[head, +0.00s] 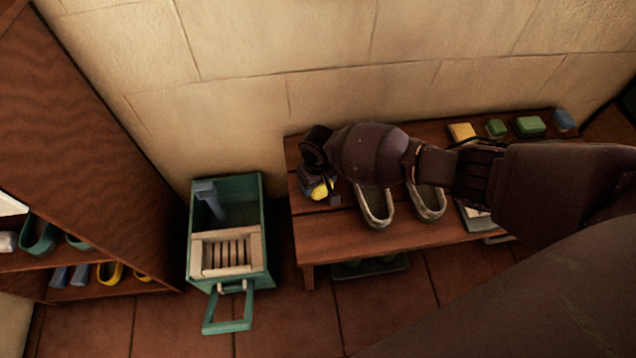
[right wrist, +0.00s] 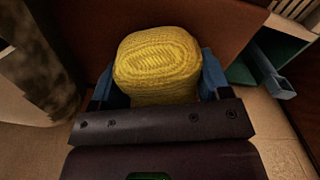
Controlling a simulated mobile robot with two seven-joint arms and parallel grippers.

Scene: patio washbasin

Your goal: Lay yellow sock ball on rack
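The yellow sock ball (head: 321,189) is a knitted lump at the left end of the wooden bench in the head view. It fills the middle of the right wrist view (right wrist: 157,68). My right gripper (head: 318,190) has its blue fingers on both sides of the ball, shut on it. I cannot tell whether the ball touches the bench. A pale slatted wooden rack (head: 227,238) sits across the near part of the green basin (head: 266,215), to the left of the bench. No sock shows on its slats. My left gripper is not in view.
The bench (head: 340,237) carries grey shoes (head: 377,208) and, at the back, yellow, green and blue blocks (head: 530,126). A blue-grey piece (head: 211,201) stands in the basin's far part. A shelf with footwear (head: 40,236) is at left. Floor is clear between basin and shelf.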

